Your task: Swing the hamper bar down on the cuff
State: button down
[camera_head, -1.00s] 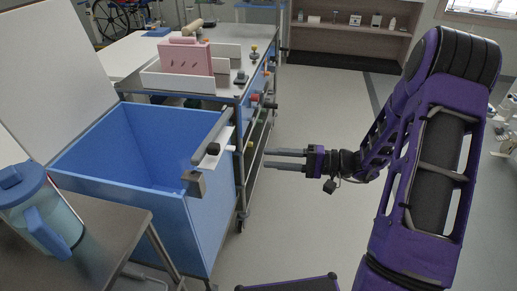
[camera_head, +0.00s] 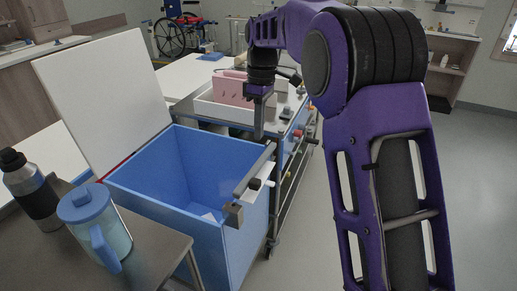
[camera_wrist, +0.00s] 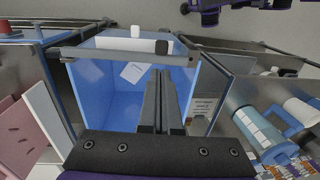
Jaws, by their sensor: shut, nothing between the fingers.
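The blue hamper (camera_head: 165,195) stands open, its white lid (camera_head: 105,95) tilted up behind it. A grey bar (camera_head: 251,172) lies along its right rim, with a dark block (camera_head: 233,214) at the near end and a white, black-ended knob (camera_head: 254,184) beside it. In the wrist view the bar (camera_wrist: 110,52) crosses beyond my fingers. My gripper (camera_head: 258,137) points down above the hamper's far right corner, shut and empty; its fingers (camera_wrist: 157,72) lie side by side. A white piece (camera_wrist: 132,72) shows inside the hamper. I cannot identify a cuff for certain.
A trolley with a white tray and pink folder (camera_head: 235,88) stands just behind the hamper. A side table (camera_head: 150,240) at front left holds a blue-lidded jug (camera_head: 97,225) and a dark bottle (camera_head: 30,190). Clear floor (camera_head: 480,190) lies to the right.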

aim_at(256, 181)
jog(key=f, duration=0.4)
jog(key=s+f+b, duration=0.1)
jog(key=f, duration=0.3)
jog(key=f+b, duration=0.1)
jog(key=f, duration=0.4)
jog(key=shift+s+a, duration=0.2)
jog(key=shift+a, duration=0.05)
jog(key=shift+f, duration=0.1)
jog(key=f, duration=0.3)
jog(key=shift+s+a+b, duration=0.1)
jog(key=shift+s+b, duration=0.25)
jog(key=shift+s+f, duration=0.15)
